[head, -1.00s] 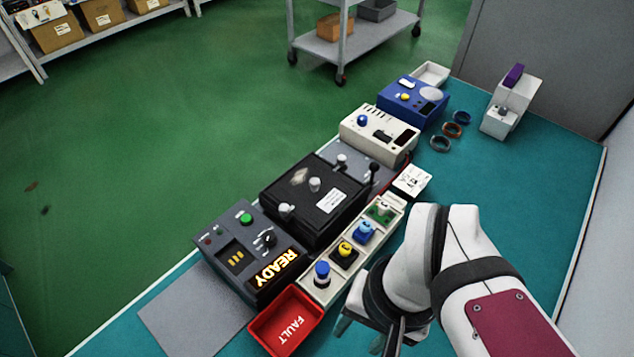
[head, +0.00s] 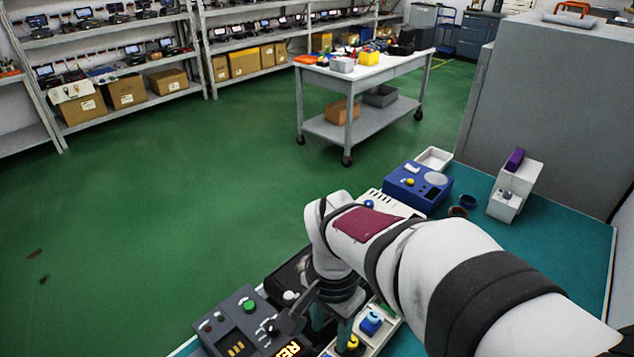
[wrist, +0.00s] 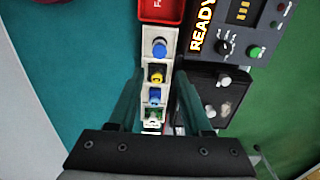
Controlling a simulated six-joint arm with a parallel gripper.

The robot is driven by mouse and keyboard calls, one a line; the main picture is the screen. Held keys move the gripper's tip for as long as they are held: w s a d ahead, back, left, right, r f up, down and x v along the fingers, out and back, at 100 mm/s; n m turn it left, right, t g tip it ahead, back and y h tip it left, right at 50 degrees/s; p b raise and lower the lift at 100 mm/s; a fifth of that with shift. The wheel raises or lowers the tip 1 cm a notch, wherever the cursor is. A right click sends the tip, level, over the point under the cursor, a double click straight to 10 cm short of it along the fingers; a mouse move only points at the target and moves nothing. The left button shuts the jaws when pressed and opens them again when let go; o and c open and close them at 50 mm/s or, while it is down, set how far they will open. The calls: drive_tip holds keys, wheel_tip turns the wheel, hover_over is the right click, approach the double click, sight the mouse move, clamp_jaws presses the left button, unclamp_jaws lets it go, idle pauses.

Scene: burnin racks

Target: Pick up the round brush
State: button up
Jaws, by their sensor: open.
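I cannot make out a round brush for certain in either view. My gripper (head: 331,328) is over the near part of the teal bench, above the long pale tray (head: 392,331). In the wrist view its two teal fingers (wrist: 158,80) stand apart with a clear gap, and nothing is held between them. Through the gap the tray shows with a blue-topped piece (wrist: 160,48), a yellow piece (wrist: 156,77), a blue piece (wrist: 154,95) and a green piece (wrist: 154,114) in a row. My arm hides much of the bench's middle in the head view.
A grey READY unit (head: 217,324), a black fixture (wrist: 204,88) and a red FAULT bin (wrist: 158,8) adjoin the tray. Farther back are a blue device (head: 417,186), a white tray (head: 434,157) and a white stand (head: 511,196) with a purple top.

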wheel_tip(320, 180, down, 15)
drive_tip(key=shift+s+f, duration=0.1)
drive_tip(key=shift+f, duration=0.1)
clamp_jaws()
